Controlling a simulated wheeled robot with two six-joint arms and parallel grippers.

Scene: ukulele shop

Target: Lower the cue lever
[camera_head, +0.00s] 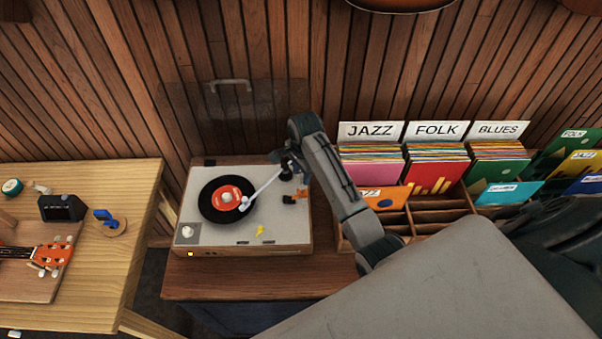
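The turntable (222,236) stands on a dark wooden cabinet. A black record (212,210) with a red label lies on its platter. The white tonearm (264,187) reaches over the record, its head near the label; whether the stylus touches cannot be told. A small orange part (297,197), which may be the cue lever, sits at the deck's right side. My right gripper (287,164) is at the deck's back right, by the tonearm's base and above the orange part. Its fingers are too small and dark to read. My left gripper is not in view.
A clear raised lid (232,108) stands behind the deck. Record bins with a JAZZ sign (370,131), a FOLK sign (437,131) and a BLUES sign (498,130) are at right. A workbench (120,185) with a ukulele (46,254) is at left. The cabinet top (262,278) in front is clear.

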